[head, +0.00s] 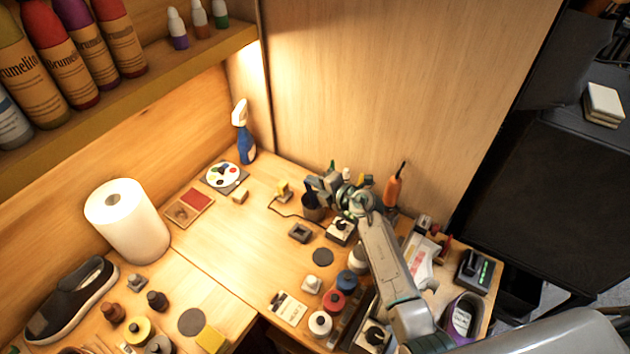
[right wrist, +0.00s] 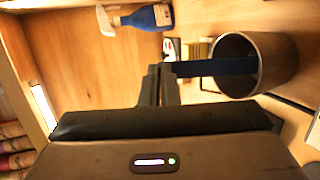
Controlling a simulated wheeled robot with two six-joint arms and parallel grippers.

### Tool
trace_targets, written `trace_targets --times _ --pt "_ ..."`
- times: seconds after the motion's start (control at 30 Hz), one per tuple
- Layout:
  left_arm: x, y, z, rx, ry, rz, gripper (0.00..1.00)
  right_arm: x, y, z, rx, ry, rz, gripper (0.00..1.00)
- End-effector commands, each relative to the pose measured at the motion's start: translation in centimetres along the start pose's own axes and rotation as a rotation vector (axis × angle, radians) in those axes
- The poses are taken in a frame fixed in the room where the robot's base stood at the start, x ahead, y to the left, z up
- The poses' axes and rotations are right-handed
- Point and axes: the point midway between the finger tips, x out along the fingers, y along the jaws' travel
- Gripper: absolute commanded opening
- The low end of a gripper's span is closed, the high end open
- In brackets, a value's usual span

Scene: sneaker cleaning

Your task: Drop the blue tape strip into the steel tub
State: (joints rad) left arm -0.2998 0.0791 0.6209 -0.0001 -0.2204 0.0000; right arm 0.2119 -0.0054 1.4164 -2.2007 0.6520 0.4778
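The blue tape strip (right wrist: 208,67) shows in the right wrist view. It runs sideways from my right fingertips (right wrist: 162,75) to the steel tub (right wrist: 288,68), and its far end lies across the tub's mouth. My right gripper is shut on the strip's near end. In the head view my right gripper (head: 322,184) is at the back of the bench, just above the tub (head: 312,209), which looks dark and is partly covered by the gripper. The strip cannot be made out there. My left gripper is not in view.
A blue spray bottle (head: 245,135) stands in the back corner, and an orange-handled tool (head: 394,188) stands right of my gripper. Paint pots (head: 333,300) and small blocks crowd the front. A paper roll (head: 127,220) and a sneaker (head: 72,300) are at left.

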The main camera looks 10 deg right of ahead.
Motion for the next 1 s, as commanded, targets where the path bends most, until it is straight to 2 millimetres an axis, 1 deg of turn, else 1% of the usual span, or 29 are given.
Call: trace_targets --times 0.03,0.13,0.17,0.43,0.57,0.67,0.9,1.0 --pt "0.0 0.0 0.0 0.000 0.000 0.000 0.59 0.0 0.0 0.0 0.000 0.000 0.000 0.04" --pt "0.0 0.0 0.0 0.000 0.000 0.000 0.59 0.0 0.0 0.0 0.000 0.000 0.000 0.23" --pt "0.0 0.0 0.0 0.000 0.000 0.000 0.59 0.0 0.0 0.0 0.000 0.000 0.000 0.27" --pt "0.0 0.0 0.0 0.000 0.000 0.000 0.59 -0.1 0.0 0.0 0.000 0.000 0.000 0.27" --pt "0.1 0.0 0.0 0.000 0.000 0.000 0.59 -0.8 -0.1 0.0 -0.002 -0.001 0.000 0.27" --pt "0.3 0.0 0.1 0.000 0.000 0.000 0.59 -2.2 -0.2 0.0 -0.002 0.000 -0.001 0.27" --pt "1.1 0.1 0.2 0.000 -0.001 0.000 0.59 -6.8 -0.3 0.0 -0.004 -0.001 -0.001 0.27" --pt "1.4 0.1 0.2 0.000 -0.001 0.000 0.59 -8.5 -0.2 0.0 -0.004 0.000 -0.002 0.27"
